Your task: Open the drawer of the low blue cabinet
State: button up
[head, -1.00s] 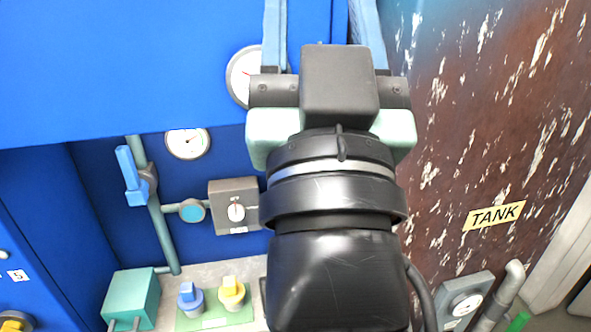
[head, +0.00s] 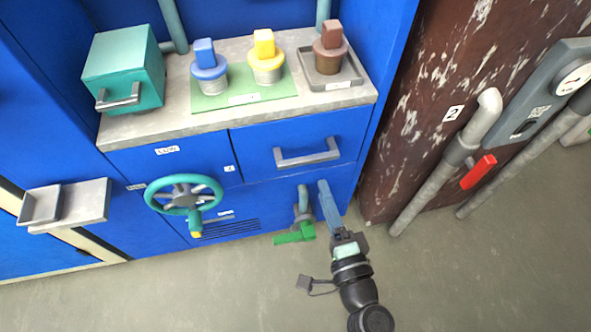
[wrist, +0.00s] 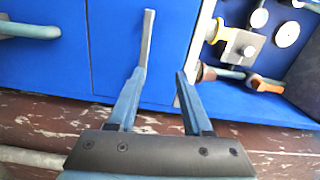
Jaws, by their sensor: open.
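The low blue cabinet (head: 262,208) stands under a grey counter. Its drawer (head: 260,140) at upper right looks shut and has a grey bar handle (head: 307,155). My gripper (head: 325,184) is just below and right of that handle, with its blue fingers pointing up towards the cabinet front. In the wrist view my gripper (wrist: 160,73) is open, with nothing between the fingers. The handle (wrist: 148,38) shows there beyond the left fingertip, its near end close to that tip. I cannot tell whether they touch.
A green handwheel (head: 184,196) sticks out left of the drawer. A pipe with a green valve handle (head: 294,235) is beside my fingers. The rusty tank (head: 420,130) and grey pipes (head: 440,165) are to the right. Plugs and a teal box (head: 124,70) stand on the counter.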

aim_at(309, 163)
jog(key=shift+m+h, duration=0.3)
jog(key=shift+m, duration=0.4)
jog(key=w+a+f, duration=0.1)
jog(key=w, duration=0.2)
jog(key=w+a+f+b, duration=0.1)
jog(key=w, duration=0.3)
jog(key=w+a+f+b, duration=0.1)
jog(key=w+a, duration=0.1)
jog(key=w, duration=0.2)
jog(key=shift+c, duration=0.2)
grip_shut()
jog(key=shift+s, duration=0.1)
dwell(0.5)
